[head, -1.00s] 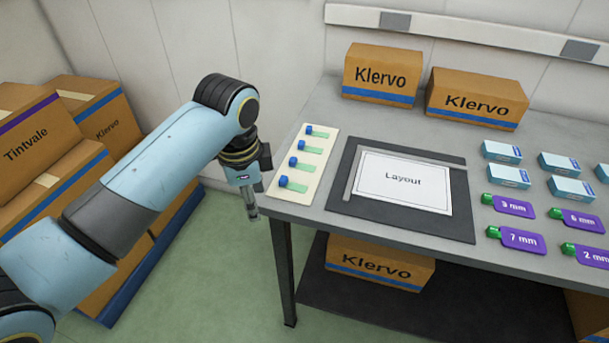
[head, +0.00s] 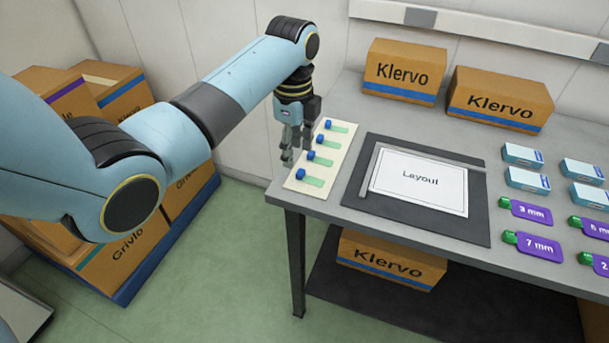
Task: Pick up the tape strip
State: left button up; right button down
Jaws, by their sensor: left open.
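Several green tape strips, each with a blue block at its left end, lie in a column on a cream board (head: 337,144) at the table's left end. They are the far strip (head: 340,130), the second strip (head: 332,145), the third strip (head: 324,162) and the nearest strip (head: 315,182). My left gripper (head: 290,158) is open, fingers pointing down, at the left edge of the board beside the blue ends. Nothing shows between its fingers. I cannot tell its exact height above the board. My right gripper is not in view.
A layout sheet (head: 418,182) lies on a dark mat (head: 378,207) right of the board, with a grey ruler-like bar along it. Blue-white boxes (head: 527,179) and purple size tags (head: 532,212) lie farther right. Klervo cartons (head: 404,72) stand at the back.

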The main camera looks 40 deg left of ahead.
aim_at(300, 171)
pick_arm(q)
jog(key=f, duration=0.6)
jog(key=shift+w+d, duration=0.3)
jog(key=shift+w, duration=0.1)
jog(key=c, duration=0.8)
